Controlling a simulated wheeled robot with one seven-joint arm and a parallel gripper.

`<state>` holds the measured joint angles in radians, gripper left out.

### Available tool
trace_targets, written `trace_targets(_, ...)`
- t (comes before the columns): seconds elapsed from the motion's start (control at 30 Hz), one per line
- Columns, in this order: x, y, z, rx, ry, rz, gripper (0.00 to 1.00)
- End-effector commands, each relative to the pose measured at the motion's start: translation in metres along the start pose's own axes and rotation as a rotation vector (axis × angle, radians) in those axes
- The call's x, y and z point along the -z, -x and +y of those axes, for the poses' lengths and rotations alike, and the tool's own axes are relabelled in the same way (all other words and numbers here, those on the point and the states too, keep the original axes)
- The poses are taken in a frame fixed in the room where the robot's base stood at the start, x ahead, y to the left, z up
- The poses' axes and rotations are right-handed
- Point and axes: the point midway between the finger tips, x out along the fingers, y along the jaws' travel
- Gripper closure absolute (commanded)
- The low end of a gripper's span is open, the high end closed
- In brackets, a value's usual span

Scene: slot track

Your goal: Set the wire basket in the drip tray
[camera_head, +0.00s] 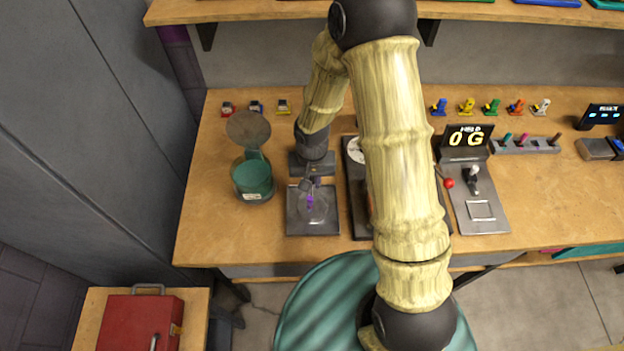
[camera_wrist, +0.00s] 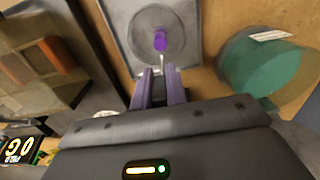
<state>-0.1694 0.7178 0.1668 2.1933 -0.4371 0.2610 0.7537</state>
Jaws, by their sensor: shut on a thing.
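The wire basket (camera_head: 316,211) looks like a faint, pale round shape with a purple knob. It is over the grey square drip tray (camera_head: 329,228) on the bench. In the wrist view the basket (camera_wrist: 146,22) is a pale round outline around the purple knob, within the edges of the tray (camera_wrist: 118,20). My gripper (camera_head: 312,180) points down at it, and its purple-grey fingers (camera_wrist: 160,82) are shut on a thin pale piece by the knob. I cannot tell whether the basket's underside touches the tray.
A teal container (camera_head: 253,180) with its lid raised stands close left of the tray. A dark-framed fixture (camera_head: 357,205) is close on the right, partly behind my arm. Farther right is a lever unit with a display (camera_head: 466,137) reading 0 G. Small coloured pieces line the back.

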Motion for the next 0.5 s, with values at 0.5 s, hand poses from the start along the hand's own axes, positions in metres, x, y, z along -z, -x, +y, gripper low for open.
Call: trace_targets(0.5,0.0001,-0.0031,-0.0001,0.0,0.0,0.001,0.7)
